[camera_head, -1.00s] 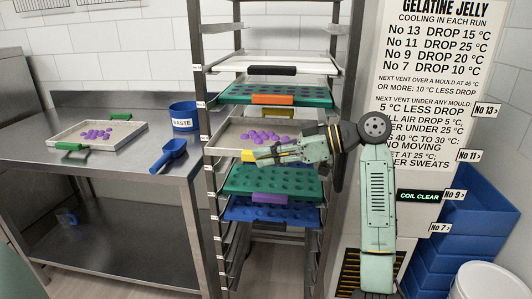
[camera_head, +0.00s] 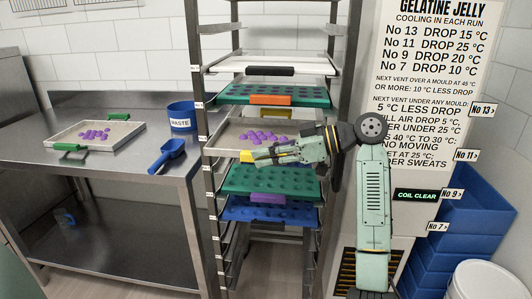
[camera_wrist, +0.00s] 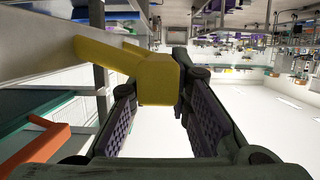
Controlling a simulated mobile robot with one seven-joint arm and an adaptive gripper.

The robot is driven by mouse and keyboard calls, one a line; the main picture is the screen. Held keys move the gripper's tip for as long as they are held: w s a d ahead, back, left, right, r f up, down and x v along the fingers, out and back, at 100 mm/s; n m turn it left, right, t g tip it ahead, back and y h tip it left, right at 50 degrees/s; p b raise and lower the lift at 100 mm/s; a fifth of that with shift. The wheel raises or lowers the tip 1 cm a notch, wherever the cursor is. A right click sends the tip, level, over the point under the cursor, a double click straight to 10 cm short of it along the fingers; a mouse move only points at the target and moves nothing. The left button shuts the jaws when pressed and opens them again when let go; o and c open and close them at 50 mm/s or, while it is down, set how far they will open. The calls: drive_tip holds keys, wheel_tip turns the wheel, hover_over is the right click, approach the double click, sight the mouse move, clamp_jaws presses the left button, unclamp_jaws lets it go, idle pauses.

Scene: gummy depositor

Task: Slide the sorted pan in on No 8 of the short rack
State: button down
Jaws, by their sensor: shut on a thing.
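A pale metal pan (camera_head: 228,136) with purple gummies (camera_head: 263,138) on it lies between the posts of the rack (camera_head: 203,100). My gripper (camera_head: 254,158) is shut on its yellow near handle (camera_head: 246,157). In the wrist view the yellow handle (camera_wrist: 158,78) sits between the two dark finger pads of my gripper (camera_wrist: 160,100). A second yellow piece (camera_head: 277,114) shows at the pan's far end. Whether both pan edges rest on runners cannot be told. No number 8 is readable on the small rack labels.
Above the pan is a green mould with an orange handle (camera_head: 271,99); higher is a white tray (camera_head: 225,64). Below are a green mould (camera_head: 235,180) and a blue mould (camera_head: 238,210). Left, a bench (camera_head: 30,150) bears a green-handled pan (camera_head: 125,131), scoop (camera_head: 168,155) and waste tub (camera_head: 181,117).

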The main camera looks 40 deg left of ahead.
drive_tip(key=c, duration=1.4)
unclamp_jaws()
drive_tip(key=shift+f, duration=0.1)
drive_tip(key=v, duration=1.2)
